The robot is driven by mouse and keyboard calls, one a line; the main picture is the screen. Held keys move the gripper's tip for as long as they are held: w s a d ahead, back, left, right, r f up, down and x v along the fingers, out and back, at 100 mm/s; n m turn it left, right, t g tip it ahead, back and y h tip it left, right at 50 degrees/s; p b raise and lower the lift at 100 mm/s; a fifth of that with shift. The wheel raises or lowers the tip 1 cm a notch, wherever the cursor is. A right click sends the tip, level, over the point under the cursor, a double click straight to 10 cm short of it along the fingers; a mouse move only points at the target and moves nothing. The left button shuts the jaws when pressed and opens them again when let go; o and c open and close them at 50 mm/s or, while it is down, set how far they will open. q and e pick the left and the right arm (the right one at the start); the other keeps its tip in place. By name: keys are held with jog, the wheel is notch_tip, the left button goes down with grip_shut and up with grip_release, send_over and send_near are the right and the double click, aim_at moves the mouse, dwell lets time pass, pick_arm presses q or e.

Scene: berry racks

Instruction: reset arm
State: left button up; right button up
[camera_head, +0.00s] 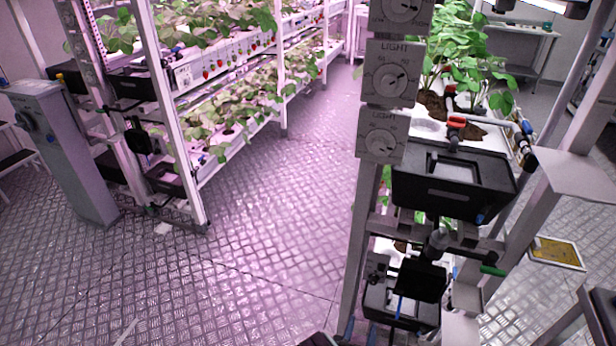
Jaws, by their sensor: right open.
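Only a small dark part of my right gripper (318,340) shows, at the bottom edge of the head view, left of the near rack's foot. Its fingers are mostly cut off by the frame, and I see nothing held in it. It is over the metal floor, apart from the racks as far as I can see. My left gripper is not in view.
A near rack with light dials (393,73), a black tank (455,180) and plants stands at right. A long plant rack (180,130) stands at left beside a grey pedestal (62,150). The patterned floor (255,225) between them is clear. A yellow panel (556,252) lies at far right.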

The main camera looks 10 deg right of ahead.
jog(key=s+a+f+n+g+y, duration=0.1)
jog(key=s+f+g+y, duration=0.35)
jog(key=s+f, duration=0.4)
jog(key=s+a+f+n+g+y, duration=0.1)
jog(key=s+f+g+y, duration=0.35)
jog(key=f, duration=0.75)
jog(key=s+a+n+g+y, duration=0.1)
jog(key=s+a+g+y, duration=0.25)
jog(key=s, duration=0.25)
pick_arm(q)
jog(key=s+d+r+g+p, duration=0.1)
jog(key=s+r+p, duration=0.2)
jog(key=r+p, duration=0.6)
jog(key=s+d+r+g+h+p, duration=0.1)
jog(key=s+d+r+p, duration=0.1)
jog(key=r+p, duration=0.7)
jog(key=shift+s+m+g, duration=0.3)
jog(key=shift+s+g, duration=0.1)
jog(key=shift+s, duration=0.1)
pick_arm(e)
jog(key=s+a+r+g, duration=0.1)
jog(key=s+a+r, duration=0.1)
jog(key=r, duration=0.6)
jog(key=s+a+r+n+g, duration=0.1)
jog(key=s+r, duration=0.3)
jog(key=r, duration=0.5)
jog(key=shift+s+a+r+g+y, duration=0.3)
jog(key=shift+a+g+y, duration=0.05)
jog(key=shift+a+g, duration=0.3)
